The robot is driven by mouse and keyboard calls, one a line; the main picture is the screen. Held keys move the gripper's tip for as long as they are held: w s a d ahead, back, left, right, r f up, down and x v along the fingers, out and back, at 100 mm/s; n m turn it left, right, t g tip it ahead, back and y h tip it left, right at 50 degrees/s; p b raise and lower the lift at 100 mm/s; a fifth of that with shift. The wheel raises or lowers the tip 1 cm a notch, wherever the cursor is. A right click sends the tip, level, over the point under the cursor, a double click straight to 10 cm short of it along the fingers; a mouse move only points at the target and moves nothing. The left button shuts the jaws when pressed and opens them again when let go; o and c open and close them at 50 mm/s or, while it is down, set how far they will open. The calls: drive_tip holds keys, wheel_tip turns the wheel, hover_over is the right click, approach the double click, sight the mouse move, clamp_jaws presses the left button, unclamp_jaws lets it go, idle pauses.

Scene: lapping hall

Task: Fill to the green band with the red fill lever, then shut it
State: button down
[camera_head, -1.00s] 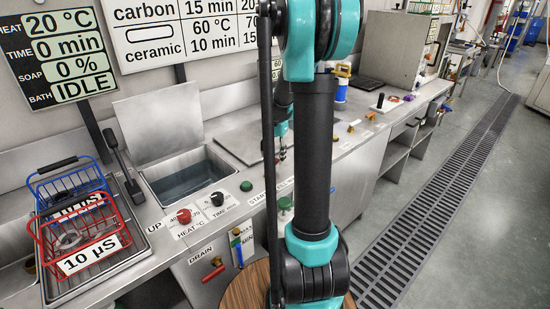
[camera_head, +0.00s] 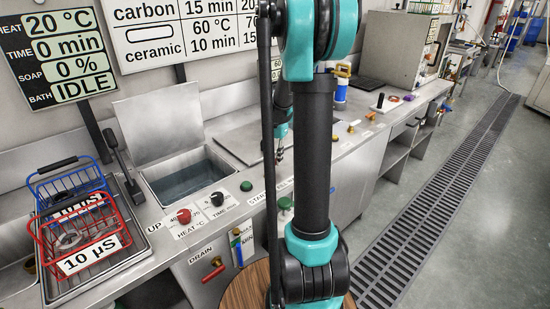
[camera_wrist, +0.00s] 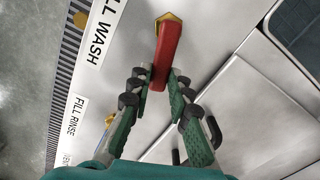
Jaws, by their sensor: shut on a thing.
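The red fill lever (camera_wrist: 167,52) with a brass end shows in the wrist view, beside a label reading "LL WASH" where the view cuts it off. My gripper (camera_wrist: 159,78) is closed around the near end of the lever, one finger on each side. In the head view my arm hides the lever. The open tank (camera_head: 188,178) holds bluish water below its rim. The level gauge (camera_head: 241,243) on the front panel shows blue and a MAX/MIN label. A green band on it is too small to make out.
The wall display (camera_head: 62,56) reads 20 °C, 0 min, 0 %, IDLE. A red drain handle (camera_head: 213,272) sits on the front panel. A red-rimmed basket (camera_head: 82,240) and a blue one (camera_head: 68,182) stand at the left. The FILL RINSE label (camera_wrist: 75,122) lies near my gripper.

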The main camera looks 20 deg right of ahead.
drive_tip(key=shift+s+d+m, duration=0.25)
drive_tip(key=shift+s+m, duration=0.1)
drive_tip(key=shift+m, duration=0.6)
drive_tip(key=shift+s+d+m, duration=0.2)
drive_tip(key=shift+s+m, duration=0.15)
drive_tip(key=shift+m, duration=0.6)
drive_tip(key=c, duration=1.4)
unclamp_jaws()
drive_tip(key=shift+r, duration=0.1)
wheel_tip(320, 180, up, 12)
drive_tip(key=shift+s, duration=0.1)
